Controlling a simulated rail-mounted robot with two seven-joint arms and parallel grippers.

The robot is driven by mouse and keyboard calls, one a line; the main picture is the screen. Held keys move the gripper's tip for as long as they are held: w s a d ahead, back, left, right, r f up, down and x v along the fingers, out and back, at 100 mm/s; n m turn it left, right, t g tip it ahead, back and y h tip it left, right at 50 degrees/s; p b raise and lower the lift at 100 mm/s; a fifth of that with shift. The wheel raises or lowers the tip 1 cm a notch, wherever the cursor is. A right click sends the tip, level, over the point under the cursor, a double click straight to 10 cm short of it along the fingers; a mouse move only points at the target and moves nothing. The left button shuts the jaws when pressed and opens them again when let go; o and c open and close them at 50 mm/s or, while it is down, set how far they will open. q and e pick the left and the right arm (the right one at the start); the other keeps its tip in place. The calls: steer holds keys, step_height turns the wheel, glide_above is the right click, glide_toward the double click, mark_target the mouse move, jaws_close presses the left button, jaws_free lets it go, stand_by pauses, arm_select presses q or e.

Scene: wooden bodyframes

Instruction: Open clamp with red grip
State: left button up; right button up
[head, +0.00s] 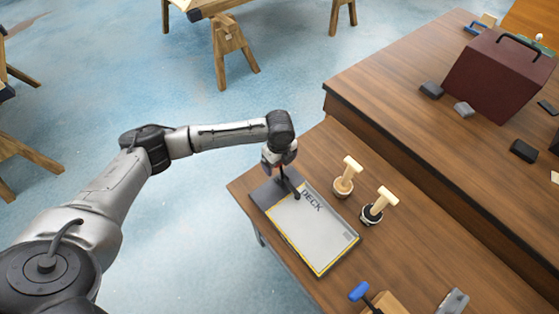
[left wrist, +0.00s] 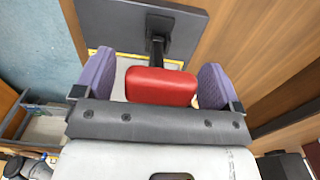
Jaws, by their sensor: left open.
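The clamp's red grip (left wrist: 160,87) lies between the two purple pads of my left gripper (left wrist: 157,80) in the left wrist view. The gripper is open, with a gap visible at each side of the grip. The clamp's black arm (left wrist: 157,48) runs from the grip to a dark plate (left wrist: 110,22). In the head view my left gripper (head: 279,158) is above the clamp's dark plate (head: 264,193), at the far left corner of a grey board marked DECK (head: 315,235). There the gripper mostly hides the red grip. My right gripper is not seen.
Two wooden-handled stamps (head: 345,178) (head: 377,207) stand right of the board. A blue-handled tool (head: 359,291) lies near the front. A higher wooden surface (head: 400,90) at the right carries a dark red toolbox (head: 495,75) and dark blocks. Open floor lies left of the table.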

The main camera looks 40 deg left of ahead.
arm_select(q)
steer(key=c, duration=1.3)
